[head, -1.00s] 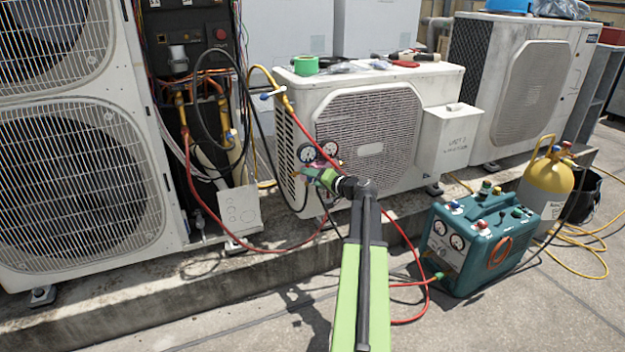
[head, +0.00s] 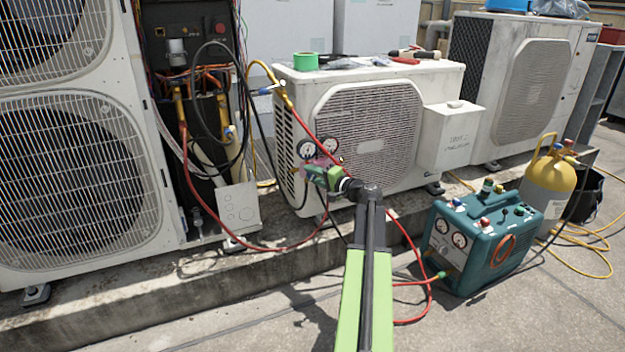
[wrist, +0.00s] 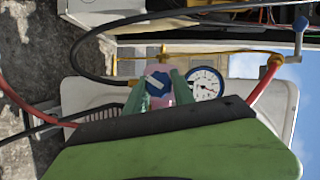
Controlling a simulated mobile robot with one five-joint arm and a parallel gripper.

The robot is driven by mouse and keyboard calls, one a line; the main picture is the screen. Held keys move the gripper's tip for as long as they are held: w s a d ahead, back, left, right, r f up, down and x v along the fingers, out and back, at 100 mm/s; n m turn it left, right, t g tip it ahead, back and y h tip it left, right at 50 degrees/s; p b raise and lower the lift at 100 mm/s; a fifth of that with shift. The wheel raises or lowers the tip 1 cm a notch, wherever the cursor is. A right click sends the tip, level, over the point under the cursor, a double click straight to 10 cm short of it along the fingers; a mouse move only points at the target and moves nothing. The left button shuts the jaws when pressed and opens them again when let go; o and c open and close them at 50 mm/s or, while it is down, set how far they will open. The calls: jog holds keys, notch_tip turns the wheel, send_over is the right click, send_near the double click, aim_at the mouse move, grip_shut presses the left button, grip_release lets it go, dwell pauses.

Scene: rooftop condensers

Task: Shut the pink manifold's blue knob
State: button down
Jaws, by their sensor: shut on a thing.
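The pink manifold (head: 322,161) hangs with two round gauges in front of the middle condenser's left side in the head view. My gripper (head: 310,172) is right at it and covers much of its front. In the wrist view, which is turned sideways, the blue knob (wrist: 157,85) with a pale bar across its face sits between the two green fingers of my gripper (wrist: 158,79). The fingers are shut on the knob. The bar lies at a slant. Some of the pink body (wrist: 170,73) shows behind the knob, and one gauge (wrist: 205,85) stands to its right.
Red hoses (head: 408,243) run from the manifold past my arm to the teal recovery machine (head: 478,245) at right. A yellow cylinder (head: 549,187) stands behind it. The open condenser (head: 75,170) with dark hoses is at left. The front concrete is mostly clear.

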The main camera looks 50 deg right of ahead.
jog(key=c, duration=1.1)
grip_release()
jog(key=shift+d, duration=0.1)
jog(key=shift+o, duration=0.2)
jog(key=shift+s, duration=0.1)
jog(key=s+r+p, duration=0.1)
jog(key=s, duration=1.6)
jog(key=shift+s+r, duration=0.2)
jog(key=shift+r, duration=0.05)
jog(key=w+n+p, duration=0.1)
jog(key=w, duration=0.4)
jog(key=w+f+n+g+h+p, duration=0.1)
jog(key=w+n, duration=0.1)
jog(key=w, duration=0.4)
jog(key=w+n+g+p, duration=0.1)
jog(key=w, duration=0.4)
jog(key=shift+w+a+f+n, duration=0.25)
jog(key=shift+w+f+n, duration=0.05)
jog(key=shift+w+n, duration=0.1)
jog(key=shift+w, duration=0.45)
